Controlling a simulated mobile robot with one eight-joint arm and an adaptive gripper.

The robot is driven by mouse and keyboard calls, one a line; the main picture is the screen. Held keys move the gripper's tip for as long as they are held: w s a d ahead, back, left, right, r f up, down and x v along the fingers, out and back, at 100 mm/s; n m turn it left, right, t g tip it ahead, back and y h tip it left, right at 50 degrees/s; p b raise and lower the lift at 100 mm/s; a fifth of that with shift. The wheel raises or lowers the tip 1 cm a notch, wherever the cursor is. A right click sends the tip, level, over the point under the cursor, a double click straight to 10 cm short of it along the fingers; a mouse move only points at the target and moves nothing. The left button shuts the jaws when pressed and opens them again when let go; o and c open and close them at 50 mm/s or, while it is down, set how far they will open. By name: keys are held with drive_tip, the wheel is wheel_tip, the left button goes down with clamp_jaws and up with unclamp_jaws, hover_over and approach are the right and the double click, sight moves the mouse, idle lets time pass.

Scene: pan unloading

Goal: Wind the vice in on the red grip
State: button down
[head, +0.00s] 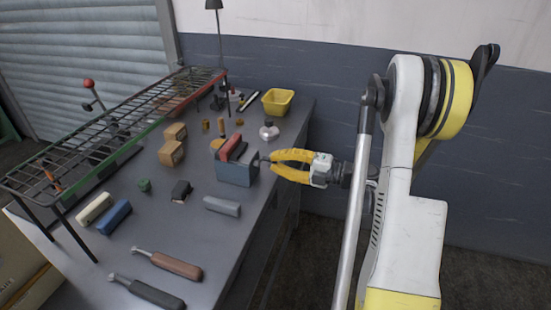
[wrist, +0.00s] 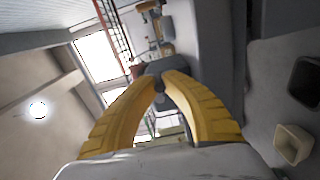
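The blue-grey vice (head: 236,173) stands near the right edge of the workbench. The red grip (head: 230,146) sits upright at the top of the vice, beside a dark jaw; its lower part is hidden. My yellow-fingered gripper (head: 268,160) reaches in from the right, level with the vice's upper side. Its two fingertips come together around a small dark handle on the vice's right face. In the wrist view the fingertips (wrist: 161,82) nearly meet over a dark piece in front of the grey vice (wrist: 168,66). The fingertips hide most of the handle.
A wire rack (head: 120,125) spans the bench's left side. A yellow bin (head: 278,101) stands at the back right. Two handled tools (head: 168,264) lie at the front. Right of the bench is open floor.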

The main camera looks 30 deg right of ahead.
drive_tip(key=shift+f+m, duration=0.3)
drive_tip(key=shift+m, duration=0.4)
drive_tip(key=shift+s, duration=0.1)
drive_tip(key=c, duration=1.4)
unclamp_jaws()
drive_tip(key=shift+c, duration=0.2)
drive_tip(key=v, duration=1.2)
